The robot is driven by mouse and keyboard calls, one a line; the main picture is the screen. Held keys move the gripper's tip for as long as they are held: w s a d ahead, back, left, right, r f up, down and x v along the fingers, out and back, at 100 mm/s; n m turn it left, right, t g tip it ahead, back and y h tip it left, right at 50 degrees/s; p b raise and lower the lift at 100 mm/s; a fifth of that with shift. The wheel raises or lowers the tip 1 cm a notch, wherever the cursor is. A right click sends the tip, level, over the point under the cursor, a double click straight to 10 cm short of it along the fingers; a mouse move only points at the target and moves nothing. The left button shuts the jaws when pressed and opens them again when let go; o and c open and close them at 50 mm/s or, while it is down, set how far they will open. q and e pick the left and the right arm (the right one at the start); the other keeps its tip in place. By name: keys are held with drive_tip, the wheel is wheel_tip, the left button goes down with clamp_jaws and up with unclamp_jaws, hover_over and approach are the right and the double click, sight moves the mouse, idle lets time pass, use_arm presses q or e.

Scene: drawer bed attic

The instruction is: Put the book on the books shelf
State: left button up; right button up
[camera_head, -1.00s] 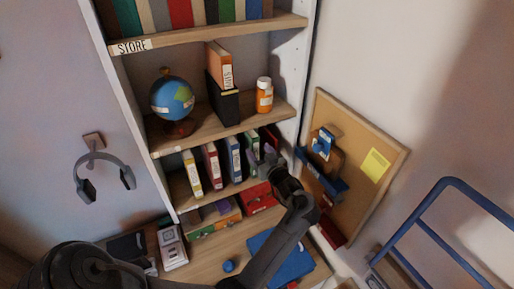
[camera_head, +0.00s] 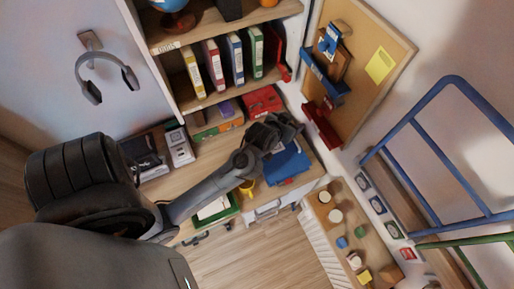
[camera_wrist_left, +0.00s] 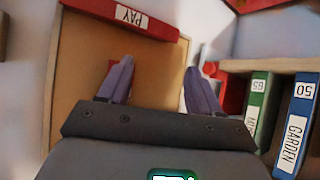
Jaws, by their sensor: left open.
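The books shelf (camera_head: 235,92) holds a row of upright books: yellow, red, blue (camera_head: 235,60) and green (camera_head: 256,52), with a dark red book (camera_head: 275,50) at its right end. I cannot tell which one is the task's book. My left gripper (camera_head: 288,128) is below and in front of this shelf, over the desk. In the left wrist view its two fingers (camera_wrist_left: 155,85) are apart with nothing between them. That view also shows the green book (camera_wrist_left: 258,105) and the blue GARDEN book (camera_wrist_left: 298,120) at right. My right gripper is not in view.
A blue metal frame (camera_head: 440,150) stands far right. Headphones (camera_head: 105,75) hang at left.

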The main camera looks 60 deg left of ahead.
use_arm(q)
drive_tip(key=s+d+f+m+g+h, duration=0.2)
drive_tip(key=s+d, duration=0.4)
drive_tip(key=s, duration=0.4)
drive_tip(key=s+d+f+m+g+h, duration=0.1)
drive_tip(key=s+d+f+m+g, duration=0.1)
drive_tip(key=s+d+m+g, duration=0.2)
drive_tip(key=s+d, duration=0.3)
drive_tip(key=s, duration=0.3)
drive_tip(key=shift+s+g+h, duration=0.2)
drive_tip(key=shift+g+h, duration=0.1)
drive_tip(key=shift+h, duration=0.1)
drive_tip(key=shift+r, duration=0.1)
wheel_tip(320, 180, up, 14)
drive_tip(key=p, duration=1.3)
drive_tip(key=shift+f, duration=0.25)
drive_tip(key=shift+f, duration=0.15)
